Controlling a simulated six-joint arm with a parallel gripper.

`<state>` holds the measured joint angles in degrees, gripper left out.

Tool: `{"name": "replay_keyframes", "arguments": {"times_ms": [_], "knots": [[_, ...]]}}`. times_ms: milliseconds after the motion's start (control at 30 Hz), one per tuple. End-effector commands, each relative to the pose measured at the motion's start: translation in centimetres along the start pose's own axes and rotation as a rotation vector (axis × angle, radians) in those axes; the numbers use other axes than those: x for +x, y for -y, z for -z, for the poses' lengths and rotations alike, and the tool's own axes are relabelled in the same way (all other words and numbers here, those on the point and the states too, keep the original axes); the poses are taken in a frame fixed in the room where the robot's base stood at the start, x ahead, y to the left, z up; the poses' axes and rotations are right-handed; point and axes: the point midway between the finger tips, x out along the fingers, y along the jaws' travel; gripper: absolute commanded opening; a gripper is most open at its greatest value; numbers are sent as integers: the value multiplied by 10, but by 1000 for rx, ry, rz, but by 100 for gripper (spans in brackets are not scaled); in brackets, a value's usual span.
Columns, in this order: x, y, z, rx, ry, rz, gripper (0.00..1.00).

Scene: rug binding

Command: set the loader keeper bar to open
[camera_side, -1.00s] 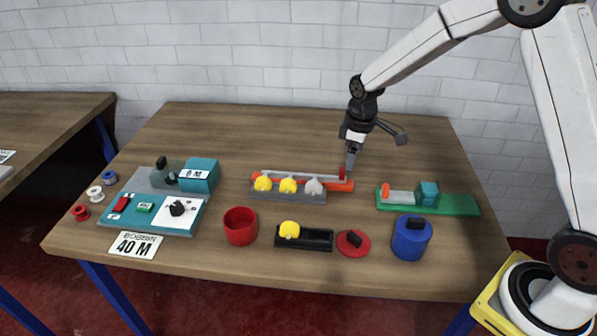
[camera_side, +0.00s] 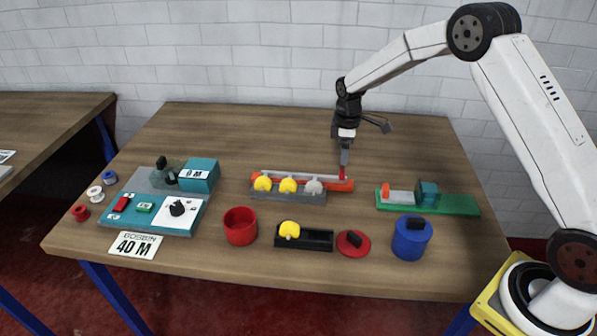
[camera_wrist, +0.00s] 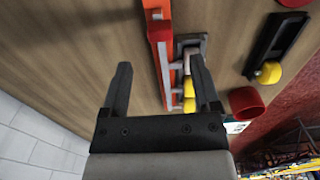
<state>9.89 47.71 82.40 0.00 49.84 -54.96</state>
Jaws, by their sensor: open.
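The loader (camera_side: 290,196) is a grey rack holding two yellow bobbins and one pale grey one. Behind them runs an orange rail (camera_side: 262,176) with a pale keeper bar (camera_side: 310,177) lying along it and an upright red knob (camera_side: 342,173) near its right end. My gripper (camera_side: 344,162) points down just above this knob; I cannot tell whether it touches. In the wrist view my gripper (camera_wrist: 160,63) has its two fingers wide apart with nothing held, and the orange rail (camera_wrist: 163,65) shows between them. The bar's exact setting is hard to tell.
A teal machine (camera_side: 150,222) with a 0 M display stands left. A red cup (camera_side: 240,227), a black holder (camera_side: 315,240) with a yellow bobbin, a red lid (camera_side: 354,245) and a blue pot (camera_side: 409,240) are in front. A green fixture (camera_side: 455,205) is right. The table behind is clear.

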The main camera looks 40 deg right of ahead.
Motion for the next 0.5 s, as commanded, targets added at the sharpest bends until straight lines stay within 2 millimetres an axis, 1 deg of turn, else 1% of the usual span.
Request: {"name": "replay_keyframes", "arguments": {"times_ms": [333,500], "knots": [[41,1,0,1,2,2,79],[58,0,0,1,0,1,79]]}}
